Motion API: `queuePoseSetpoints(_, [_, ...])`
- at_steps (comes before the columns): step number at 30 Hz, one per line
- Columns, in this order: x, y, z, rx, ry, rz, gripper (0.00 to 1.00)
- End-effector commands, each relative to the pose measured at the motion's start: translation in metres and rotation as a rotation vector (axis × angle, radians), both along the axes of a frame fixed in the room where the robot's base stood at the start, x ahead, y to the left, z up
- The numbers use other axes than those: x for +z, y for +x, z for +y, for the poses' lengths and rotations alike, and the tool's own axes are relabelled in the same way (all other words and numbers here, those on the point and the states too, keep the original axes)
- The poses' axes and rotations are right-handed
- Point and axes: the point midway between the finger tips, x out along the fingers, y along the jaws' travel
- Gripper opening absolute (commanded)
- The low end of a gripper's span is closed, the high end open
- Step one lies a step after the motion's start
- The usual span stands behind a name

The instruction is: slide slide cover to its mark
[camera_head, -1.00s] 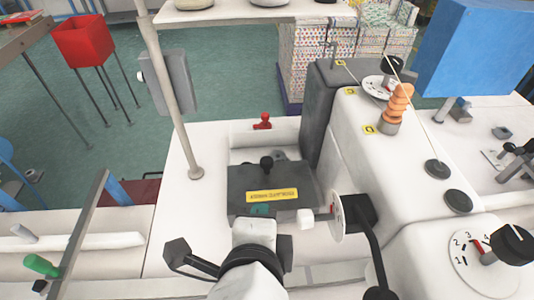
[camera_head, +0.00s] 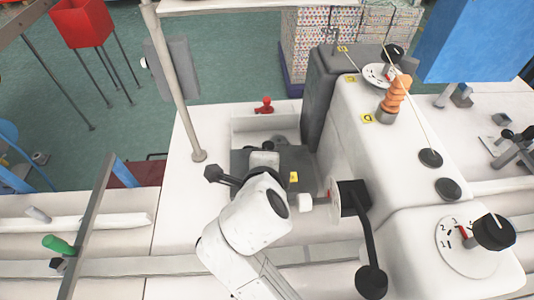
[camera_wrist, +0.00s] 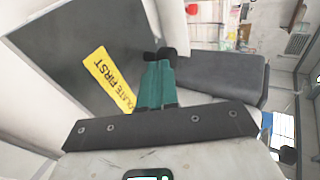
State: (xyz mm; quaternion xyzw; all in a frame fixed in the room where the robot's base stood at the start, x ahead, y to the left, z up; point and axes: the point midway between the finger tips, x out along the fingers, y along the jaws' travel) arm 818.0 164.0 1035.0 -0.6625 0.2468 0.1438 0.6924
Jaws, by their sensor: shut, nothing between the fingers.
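The slide cover (camera_head: 240,160) is a dark grey flat plate on the white machine bed, partly hidden by my arm in the head view. In the head view my fingers are hidden behind my wrist. I cannot make out the mark.
The machine's tall white body (camera_head: 350,115) with a dark grey end stands right of the plate. A handwheel with a black crank (camera_head: 365,225) is close to my arm's right. A red knob (camera_head: 264,104) sits behind the plate. A pale post (camera_head: 172,85) rises at the left.

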Motion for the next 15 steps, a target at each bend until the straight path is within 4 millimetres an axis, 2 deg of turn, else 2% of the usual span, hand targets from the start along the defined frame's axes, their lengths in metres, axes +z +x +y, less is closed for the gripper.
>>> queuePoseSetpoints(11, [-0.001, 0.002, 0.000, 0.000, 0.000, 0.000, 0.00])
queuePoseSetpoints(15, [-0.003, 0.013, 0.000, -0.002, 0.001, -0.001, 0.00])
